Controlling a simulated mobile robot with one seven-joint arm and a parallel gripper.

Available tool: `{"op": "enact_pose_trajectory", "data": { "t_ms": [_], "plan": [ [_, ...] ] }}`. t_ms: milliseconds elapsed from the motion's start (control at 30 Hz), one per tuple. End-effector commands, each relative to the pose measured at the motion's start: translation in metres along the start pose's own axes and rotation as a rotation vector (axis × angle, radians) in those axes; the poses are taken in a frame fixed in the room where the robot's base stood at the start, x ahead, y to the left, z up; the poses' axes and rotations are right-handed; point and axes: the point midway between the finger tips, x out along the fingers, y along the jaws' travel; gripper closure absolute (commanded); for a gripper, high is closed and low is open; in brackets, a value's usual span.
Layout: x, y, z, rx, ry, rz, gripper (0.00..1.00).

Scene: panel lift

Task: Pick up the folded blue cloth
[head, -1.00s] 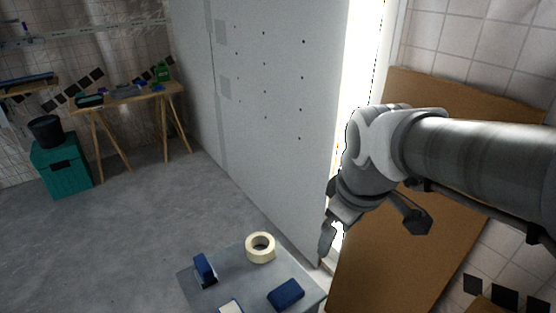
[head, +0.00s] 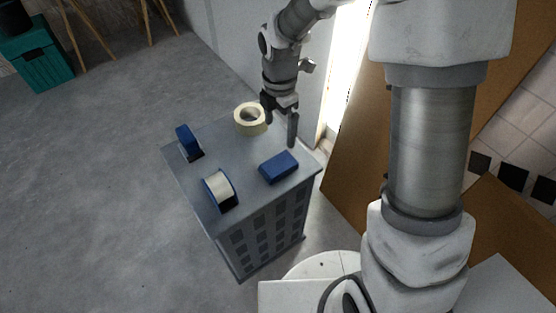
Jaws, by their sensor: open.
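The folded blue cloth (head: 279,167) looks like a small, thick dark blue block. It lies flat near the right edge of the top of a grey cabinet (head: 215,160). My gripper (head: 280,122) points down over the back right part of that top, with its two fingers apart and nothing between them. In the picture it is just above and behind the cloth, apart from it. The height of the fingertips over the cabinet top is hard to tell.
A cream tape roll (head: 250,118) lies close to the left of my gripper. A blue upright object (head: 187,140) stands at the left edge. A blue-and-white object (head: 220,190) sits at the front. A wall panel (head: 228,45) rises behind; brown boards (head: 362,165) lean at right.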

Motion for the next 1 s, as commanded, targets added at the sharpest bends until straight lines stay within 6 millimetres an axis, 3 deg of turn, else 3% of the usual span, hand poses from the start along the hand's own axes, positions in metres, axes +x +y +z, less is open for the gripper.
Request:
{"op": "enact_pose_trajectory", "data": {
  "t_ms": [100, 333, 733, 1000],
  "plan": [
    [0.032, -0.001, -0.001, 0.001, 0.002, -0.006, 0.00],
    [0.080, -0.001, 0.000, 0.001, 0.000, -0.004, 0.00],
    [0.110, 0.000, 0.001, 0.003, 0.000, -0.002, 0.00],
    [0.149, 0.003, 0.001, 0.003, 0.000, -0.002, 0.00]
  ]
}}
